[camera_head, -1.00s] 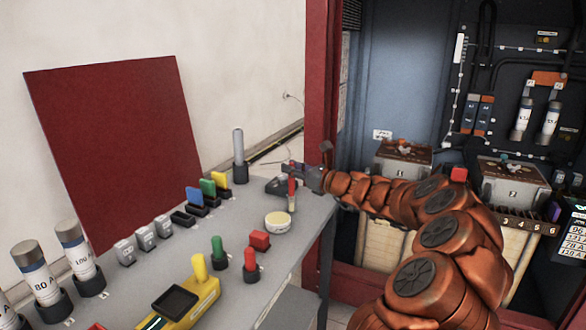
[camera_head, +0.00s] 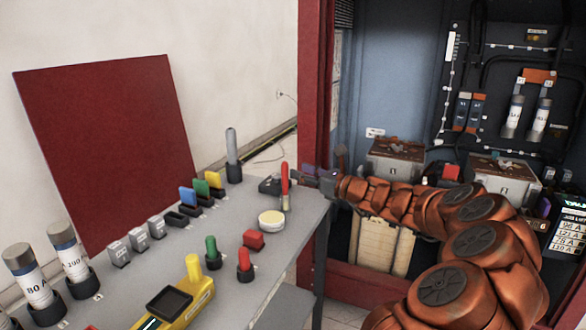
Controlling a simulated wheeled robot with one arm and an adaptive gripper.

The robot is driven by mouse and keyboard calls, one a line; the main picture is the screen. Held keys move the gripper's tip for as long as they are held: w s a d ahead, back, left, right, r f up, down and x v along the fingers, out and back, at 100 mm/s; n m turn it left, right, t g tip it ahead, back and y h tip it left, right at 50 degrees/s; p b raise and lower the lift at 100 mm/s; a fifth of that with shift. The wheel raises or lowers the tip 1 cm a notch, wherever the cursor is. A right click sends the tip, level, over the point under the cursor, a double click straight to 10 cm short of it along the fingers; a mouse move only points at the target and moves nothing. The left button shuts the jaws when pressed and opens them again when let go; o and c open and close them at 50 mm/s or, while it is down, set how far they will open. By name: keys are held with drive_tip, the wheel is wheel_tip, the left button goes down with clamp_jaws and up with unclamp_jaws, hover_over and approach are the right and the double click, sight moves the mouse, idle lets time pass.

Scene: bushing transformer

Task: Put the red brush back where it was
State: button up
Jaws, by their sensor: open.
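The red brush (camera_head: 285,178) stands upright at the far right part of the grey workbench, with its red handle up and a pale lower end. It is beside a dark block (camera_head: 269,185) at the back; I cannot tell whether it sits in a holder. My gripper (camera_head: 300,173) is open, just to the right of the brush at handle height. It looks apart from the brush, though the gap is small. The gripper is small and dark in this view, so its fingers are hard to make out.
A round cream tin (camera_head: 271,220), a red block (camera_head: 254,239) and green (camera_head: 211,252) and red (camera_head: 245,264) handled tools stand nearer on the bench. A metal rod (camera_head: 232,150) stands behind. The open red-framed cabinet (camera_head: 310,110) is right of the bench.

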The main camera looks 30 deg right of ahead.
drive_tip(key=shift+v, duration=2.75)
